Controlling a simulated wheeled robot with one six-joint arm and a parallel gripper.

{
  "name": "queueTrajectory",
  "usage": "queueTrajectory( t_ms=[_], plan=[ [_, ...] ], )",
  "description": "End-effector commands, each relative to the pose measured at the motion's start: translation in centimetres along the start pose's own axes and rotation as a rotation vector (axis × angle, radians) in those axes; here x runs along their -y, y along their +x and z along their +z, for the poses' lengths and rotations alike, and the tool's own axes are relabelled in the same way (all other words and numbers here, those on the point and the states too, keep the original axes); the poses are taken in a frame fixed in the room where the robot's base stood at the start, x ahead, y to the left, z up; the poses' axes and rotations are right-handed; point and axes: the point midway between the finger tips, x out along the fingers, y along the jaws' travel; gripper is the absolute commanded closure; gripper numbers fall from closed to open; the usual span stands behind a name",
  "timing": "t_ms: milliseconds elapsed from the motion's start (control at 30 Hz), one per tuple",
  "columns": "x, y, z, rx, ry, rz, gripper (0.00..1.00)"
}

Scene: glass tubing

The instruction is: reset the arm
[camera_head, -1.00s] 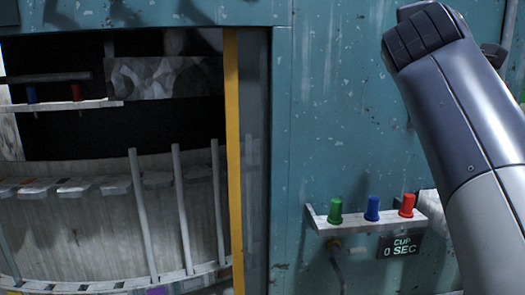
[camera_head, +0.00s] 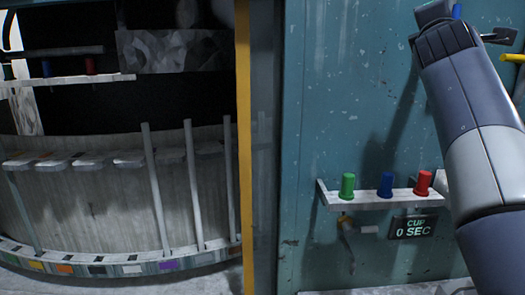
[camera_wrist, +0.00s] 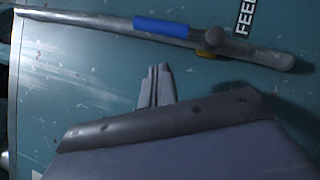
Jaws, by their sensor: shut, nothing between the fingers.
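My gripper (camera_wrist: 155,85) shows in the wrist view with its two narrow fingers together and nothing between them. It is in front of the teal wall, below a grey lever (camera_wrist: 105,20) with a blue sleeve (camera_wrist: 161,27). The fingers look apart from the lever. In the head view my arm rises along the right side, and its fingers are hidden or too small to make out there. A small blue piece (camera_head: 456,11) shows above the arm's upper end.
A white shelf (camera_head: 328,199) on the teal wall holds green (camera_head: 347,186), blue (camera_head: 385,185) and red (camera_head: 423,183) knobs. At left is an opening with upright rods (camera_head: 193,185) and a yellow edge (camera_head: 243,150). A yellow piece (camera_head: 513,58) is at far right.

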Motion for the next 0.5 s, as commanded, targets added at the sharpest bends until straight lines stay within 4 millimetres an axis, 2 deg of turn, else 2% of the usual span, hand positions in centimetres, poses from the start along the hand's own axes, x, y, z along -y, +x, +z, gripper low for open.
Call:
queueTrajectory(
  t_ms=[33, 500],
  plan=[
    [0.7, -0.2, -0.4, 0.000, -0.021, 0.014, 1.00],
    [1.8, -1.2, -1.9, 0.015, -0.230, 0.151, 1.00]
  ],
)
